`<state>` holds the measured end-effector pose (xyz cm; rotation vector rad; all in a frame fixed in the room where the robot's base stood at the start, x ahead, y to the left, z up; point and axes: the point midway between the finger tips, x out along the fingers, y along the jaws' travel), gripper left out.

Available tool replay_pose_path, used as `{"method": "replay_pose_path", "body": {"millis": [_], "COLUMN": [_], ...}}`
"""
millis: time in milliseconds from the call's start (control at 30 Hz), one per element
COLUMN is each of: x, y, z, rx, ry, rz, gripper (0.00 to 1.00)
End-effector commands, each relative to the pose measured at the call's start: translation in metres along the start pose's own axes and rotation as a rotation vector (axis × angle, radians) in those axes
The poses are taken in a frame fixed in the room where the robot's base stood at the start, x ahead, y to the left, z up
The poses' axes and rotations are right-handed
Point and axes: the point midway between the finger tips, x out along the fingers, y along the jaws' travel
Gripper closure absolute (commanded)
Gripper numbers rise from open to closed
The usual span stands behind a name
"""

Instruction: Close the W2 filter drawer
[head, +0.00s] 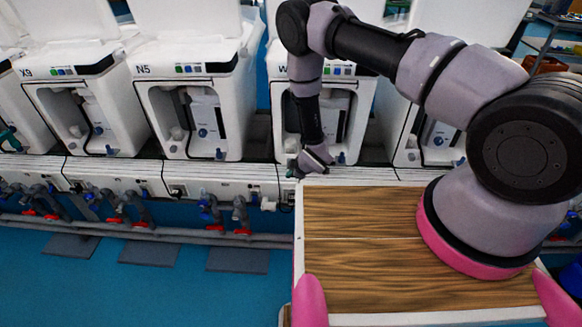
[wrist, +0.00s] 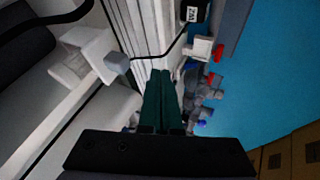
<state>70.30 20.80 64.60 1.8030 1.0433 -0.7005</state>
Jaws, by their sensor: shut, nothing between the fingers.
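The W2 unit (head: 352,112) is the white machine behind my arm in the head view, its front partly covered by the arm. In the wrist view a white block with a grey-blue knob (wrist: 117,63) juts from the machine front at upper left. It looks like the filter drawer, but how far out it stands I cannot tell. My gripper (head: 293,171) is low at the front of W2, by the ledge. In the wrist view its dark green fingers (wrist: 163,74) are shut together with nothing between them, to the right of and below the knob, apart from it.
A black box labelled W2 (wrist: 194,12) has a cable running across the ledge. Pipes with red and blue valves (head: 227,221) run below the units. The N5 unit (head: 190,112) stands to the left. My wood-topped base (head: 350,215) is in front; blue floor (head: 130,295) is open at left.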

Motion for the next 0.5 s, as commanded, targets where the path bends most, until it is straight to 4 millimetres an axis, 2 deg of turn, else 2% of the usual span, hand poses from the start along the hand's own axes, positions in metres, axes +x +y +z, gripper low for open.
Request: {"method": "replay_pose_path", "body": {"millis": [33, 200, 500], "x": [0.004, 0.013, 0.016], "y": [0.011, 0.029, 0.036], "z": [0.0, -0.001, 0.0], "rx": [0.002, 0.001, 0.001], "ry": [0.002, 0.001, 0.0], "rz": [0.005, 0.003, 0.001], "gripper": [1.0, 1.0, 1.0]}}
